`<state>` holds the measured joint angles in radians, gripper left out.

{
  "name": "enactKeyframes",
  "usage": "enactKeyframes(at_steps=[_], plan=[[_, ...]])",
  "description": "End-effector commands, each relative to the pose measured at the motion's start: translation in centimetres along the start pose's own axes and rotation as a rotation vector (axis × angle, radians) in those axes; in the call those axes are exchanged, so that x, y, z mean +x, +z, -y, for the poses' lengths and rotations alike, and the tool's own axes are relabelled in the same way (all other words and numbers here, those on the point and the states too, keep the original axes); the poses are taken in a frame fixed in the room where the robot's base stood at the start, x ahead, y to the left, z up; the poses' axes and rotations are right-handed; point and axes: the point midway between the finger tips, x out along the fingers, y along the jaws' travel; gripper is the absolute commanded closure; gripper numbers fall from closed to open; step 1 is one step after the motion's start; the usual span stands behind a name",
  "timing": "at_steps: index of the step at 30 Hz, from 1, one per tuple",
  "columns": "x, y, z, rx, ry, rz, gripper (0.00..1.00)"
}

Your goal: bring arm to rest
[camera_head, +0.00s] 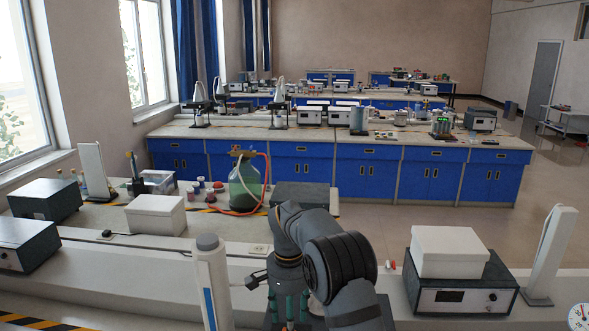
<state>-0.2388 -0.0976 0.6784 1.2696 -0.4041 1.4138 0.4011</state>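My arm (340,265) rises from the bottom edge, right of the middle, and bends over at a dark grey joint. Its far end points down toward the near bench. I cannot make out the fingers of my gripper there, so I cannot tell whether it is open or shut or holds anything. Several green upright pieces (303,303) show close beside the lower end of the arm, partly cut off by the bottom edge.
A white bottle-like column (211,280) stands close left of my arm. Right are a white box (447,251) on a dark instrument (460,294) and a tall white stand (550,255). Behind are a green glass jug (246,189) with red tubing and a white box (156,214).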

Motion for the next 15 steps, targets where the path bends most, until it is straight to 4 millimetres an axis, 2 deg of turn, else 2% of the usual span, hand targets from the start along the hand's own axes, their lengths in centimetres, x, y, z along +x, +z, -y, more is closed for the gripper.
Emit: enactKeyframes(at_steps=[3,6,15], plan=[[2.7,0.1,-0.1,0.000,0.003,0.004,0.49],[4.4,0.1,0.0,0.022,0.000,0.001,0.49],[4.0,0.0,0.1,0.437,-0.001,0.000,0.49]])
